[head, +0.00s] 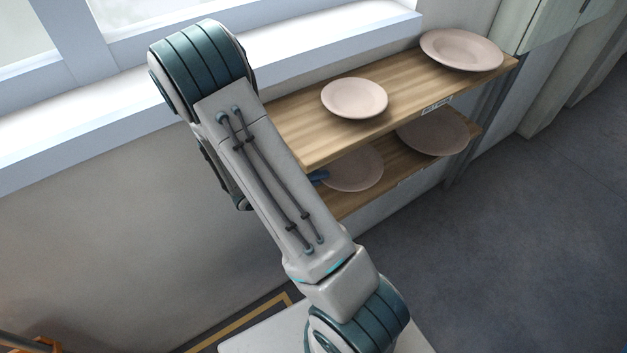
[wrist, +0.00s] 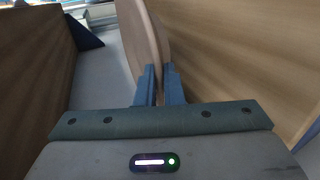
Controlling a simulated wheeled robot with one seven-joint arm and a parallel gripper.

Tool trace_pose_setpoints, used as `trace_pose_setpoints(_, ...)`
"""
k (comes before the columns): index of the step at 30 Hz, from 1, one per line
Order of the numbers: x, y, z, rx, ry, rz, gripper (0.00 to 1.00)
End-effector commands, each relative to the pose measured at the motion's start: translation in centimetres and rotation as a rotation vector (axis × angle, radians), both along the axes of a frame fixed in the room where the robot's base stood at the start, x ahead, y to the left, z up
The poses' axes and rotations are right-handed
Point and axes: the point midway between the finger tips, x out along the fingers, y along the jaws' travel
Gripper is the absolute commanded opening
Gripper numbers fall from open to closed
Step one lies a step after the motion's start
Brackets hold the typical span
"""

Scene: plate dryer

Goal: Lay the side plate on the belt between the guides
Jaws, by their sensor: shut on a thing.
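The side plate (head: 355,170), a small pale pink plate, is at the left of the lower shelf board in the head view, partly hidden by the upper board. My gripper (head: 321,175) is at its left edge, mostly hidden behind my arm. In the wrist view my gripper (wrist: 160,85) is shut on the rim of this plate (wrist: 143,40), which shows nearly edge-on between the blue fingers. I cannot tell whether the plate still touches the board. The belt and its guides are not in view.
Another small plate (head: 354,97) and a large plate (head: 461,49) lie on the upper shelf board (head: 300,140), close above my gripper. A second large plate (head: 433,134) lies on the lower board (head: 352,200), right of the held plate. Open grey floor (head: 520,220) lies to the right.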

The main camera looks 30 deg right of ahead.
Motion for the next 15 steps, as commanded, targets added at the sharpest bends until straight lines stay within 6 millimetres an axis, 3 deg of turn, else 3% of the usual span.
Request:
trace_pose_setpoints(5,0.2,0.5,-1.5,-0.002,-0.002,0.011,0.0)
trace_pose_setpoints(11,0.1,0.4,-4.7,-0.002,0.001,0.012,0.0)
trace_pose_setpoints(15,0.3,0.4,-4.9,-0.002,-0.001,0.01,0.0)
